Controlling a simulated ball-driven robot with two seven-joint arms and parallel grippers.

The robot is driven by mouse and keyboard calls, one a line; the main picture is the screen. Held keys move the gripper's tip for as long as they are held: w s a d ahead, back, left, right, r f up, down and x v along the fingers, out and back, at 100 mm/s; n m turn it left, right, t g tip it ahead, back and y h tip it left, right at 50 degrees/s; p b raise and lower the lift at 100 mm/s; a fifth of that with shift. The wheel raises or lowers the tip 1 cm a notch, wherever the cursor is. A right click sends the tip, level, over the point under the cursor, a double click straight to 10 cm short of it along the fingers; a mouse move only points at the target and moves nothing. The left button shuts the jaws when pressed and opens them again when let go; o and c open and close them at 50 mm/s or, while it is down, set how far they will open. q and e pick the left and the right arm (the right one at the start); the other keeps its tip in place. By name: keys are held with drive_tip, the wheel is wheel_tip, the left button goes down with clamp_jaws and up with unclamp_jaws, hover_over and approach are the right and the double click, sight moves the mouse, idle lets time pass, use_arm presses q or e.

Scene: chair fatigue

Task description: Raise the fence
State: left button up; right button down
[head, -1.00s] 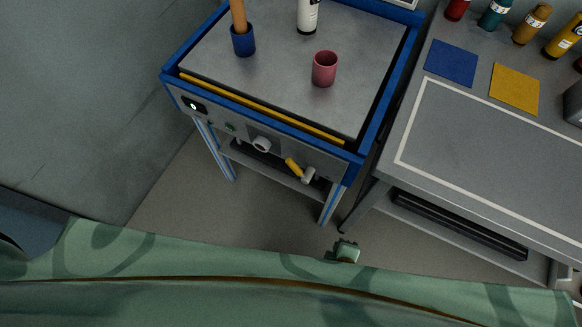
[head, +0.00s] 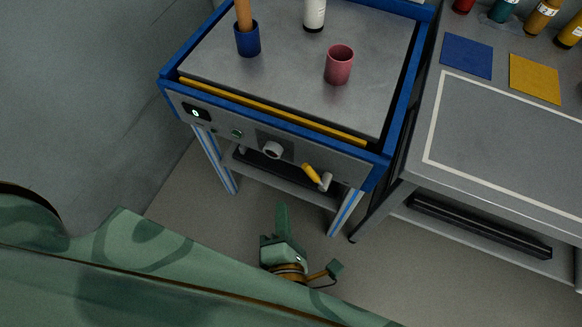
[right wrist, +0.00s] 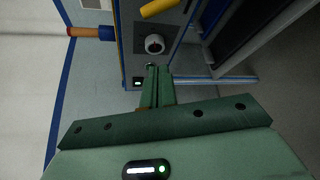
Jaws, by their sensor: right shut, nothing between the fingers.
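A blue-framed table (head: 395,125) has a yellow strip (head: 270,112) lying low along its front edge, which may be the fence. My right gripper (head: 283,208) is shut and empty, below and in front of the panel in the head view. In the right wrist view its fingertips (right wrist: 158,70) point at the panel, beside the green button (right wrist: 150,66) and near the knob (right wrist: 154,44). Contact cannot be told. My left gripper is out of view.
On the tabletop stand a blue cup (head: 247,40) with an orange handle in it, a pink cup (head: 339,65) and a white bottle (head: 314,14). A grey workbench (head: 500,140) with blue and yellow squares stands at right. The floor before the panel is clear.

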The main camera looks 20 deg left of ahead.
sight(313, 176)
use_arm(q)
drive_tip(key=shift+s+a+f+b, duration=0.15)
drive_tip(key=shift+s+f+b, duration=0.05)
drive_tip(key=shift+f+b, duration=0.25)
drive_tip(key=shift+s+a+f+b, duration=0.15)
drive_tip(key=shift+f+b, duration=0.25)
drive_tip(key=shift+b, duration=0.05)
use_arm(e)
drive_tip(key=w, duration=0.9)
drive_tip(key=shift+a+f, duration=0.15)
drive_tip(key=shift+f, duration=0.05)
drive_tip(key=shift+s, duration=0.1)
